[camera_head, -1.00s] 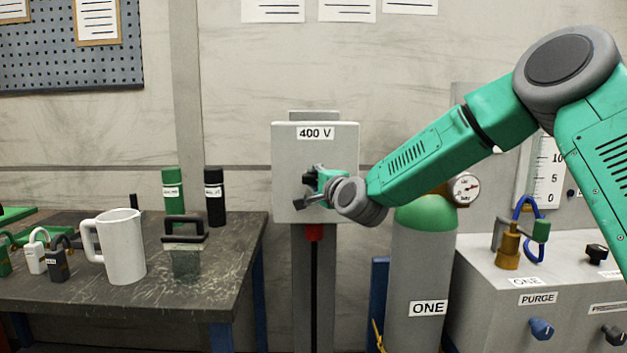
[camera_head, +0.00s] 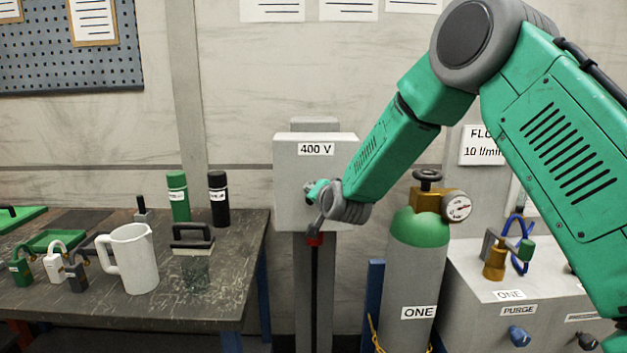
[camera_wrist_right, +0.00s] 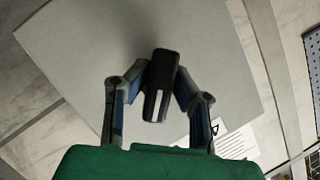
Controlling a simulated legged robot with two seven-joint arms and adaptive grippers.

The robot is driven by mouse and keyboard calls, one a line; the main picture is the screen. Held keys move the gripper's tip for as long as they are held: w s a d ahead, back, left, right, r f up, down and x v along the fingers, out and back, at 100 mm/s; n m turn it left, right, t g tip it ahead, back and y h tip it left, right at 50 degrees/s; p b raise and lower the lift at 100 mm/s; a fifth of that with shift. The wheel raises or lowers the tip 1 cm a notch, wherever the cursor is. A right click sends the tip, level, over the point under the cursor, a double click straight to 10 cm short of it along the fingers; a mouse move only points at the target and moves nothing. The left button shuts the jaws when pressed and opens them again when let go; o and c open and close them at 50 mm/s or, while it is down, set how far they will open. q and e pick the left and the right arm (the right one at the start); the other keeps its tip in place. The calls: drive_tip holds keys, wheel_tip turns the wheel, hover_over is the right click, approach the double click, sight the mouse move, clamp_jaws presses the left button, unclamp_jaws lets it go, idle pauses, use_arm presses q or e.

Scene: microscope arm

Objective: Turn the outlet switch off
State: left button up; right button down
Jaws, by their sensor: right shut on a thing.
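The outlet is a grey box labelled 400 V (camera_head: 290,160) on a post, with a red plug and a black cable below it. In the right wrist view its grey face (camera_wrist_right: 220,60) fills most of the picture. A black switch handle with a white mark (camera_wrist_right: 160,85) stands out from that face. My right gripper (camera_wrist_right: 158,88) is shut on the handle, one finger on each side. In the head view my right gripper (camera_head: 312,195) is at the box front and largely hides the handle. My left gripper is not in view.
A green-topped gas cylinder (camera_head: 415,270) with a gauge stands right of the box, close under my right arm. A workbench (camera_head: 200,305) at left holds a white jug (camera_head: 136,262), padlocks and bottles. A grey purge cabinet (camera_head: 470,300) is at right.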

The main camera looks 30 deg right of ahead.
drive_tip(key=n+h+p, duration=0.1)
drive_tip(key=n+p, duration=0.1)
drive_tip(key=p, duration=0.1)
drive_tip(key=n+g+p, duration=0.1)
drive_tip(key=p, duration=0.2)
drive_tip(key=shift+w+r+n+h, duration=0.1)
drive_tip(key=shift+r+n+h, duration=0.3)
drive_tip(key=shift+d+n+g+h+p, duration=0.1)
drive_tip(key=shift+n+g+h+p, duration=0.6)
drive_tip(key=shift+n+p, duration=0.4)
drive_tip(key=c, duration=1.4)
unclamp_jaws()
drive_tip(key=shift+f, duration=0.25)
